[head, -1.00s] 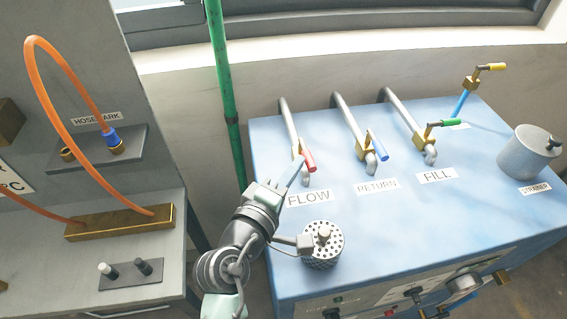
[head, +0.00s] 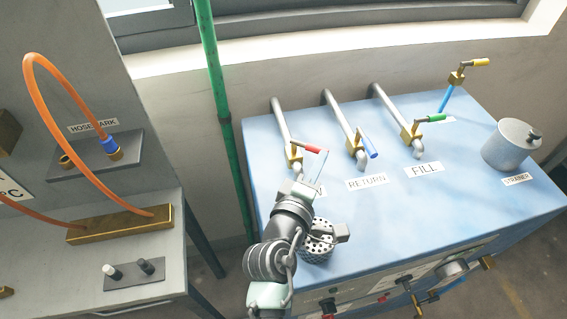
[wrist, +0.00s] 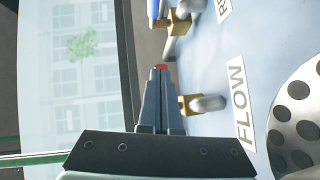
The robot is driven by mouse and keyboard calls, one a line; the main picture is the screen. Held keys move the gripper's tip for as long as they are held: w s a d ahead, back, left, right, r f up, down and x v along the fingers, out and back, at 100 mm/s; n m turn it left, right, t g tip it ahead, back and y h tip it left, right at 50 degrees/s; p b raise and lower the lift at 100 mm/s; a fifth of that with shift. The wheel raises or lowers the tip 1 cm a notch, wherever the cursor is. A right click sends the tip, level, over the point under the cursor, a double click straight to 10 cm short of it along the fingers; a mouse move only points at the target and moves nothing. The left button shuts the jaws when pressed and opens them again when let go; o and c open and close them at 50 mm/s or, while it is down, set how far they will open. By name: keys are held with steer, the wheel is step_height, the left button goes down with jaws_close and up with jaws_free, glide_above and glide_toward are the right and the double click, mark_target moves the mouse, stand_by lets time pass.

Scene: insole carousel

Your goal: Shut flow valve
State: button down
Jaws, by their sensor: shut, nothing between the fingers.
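The flow valve has a brass body (head: 294,154) on the leftmost pipe and a red handle (head: 313,149) pointing right, crosswise to the pipe. My gripper (head: 321,162) is shut and empty, just in front of the handle's outer end. In the wrist view, the shut fingertips (wrist: 160,72) cover most of the red handle (wrist: 160,66), leaving a small red patch beyond them. I cannot tell whether they touch it. The brass body (wrist: 184,106) is right of the fingers. The FLOW label (wrist: 240,105) is clear there but mostly hidden by my arm in the head view.
The return valve's blue handle (head: 369,147) points down and right, close by. The fill valve's green handle (head: 432,118) points right. A perforated strainer basket (head: 318,246) stands beside my wrist. A grey strainer pot (head: 512,145) stands at the right. The blue top's middle is clear.

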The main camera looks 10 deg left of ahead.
mark_target(329, 154)
steer(key=shift+w+d, duration=0.4)
steer(key=shift+w, duration=0.3)
steer(key=shift+w+d, duration=0.4)
steer(key=shift+w, duration=0.4)
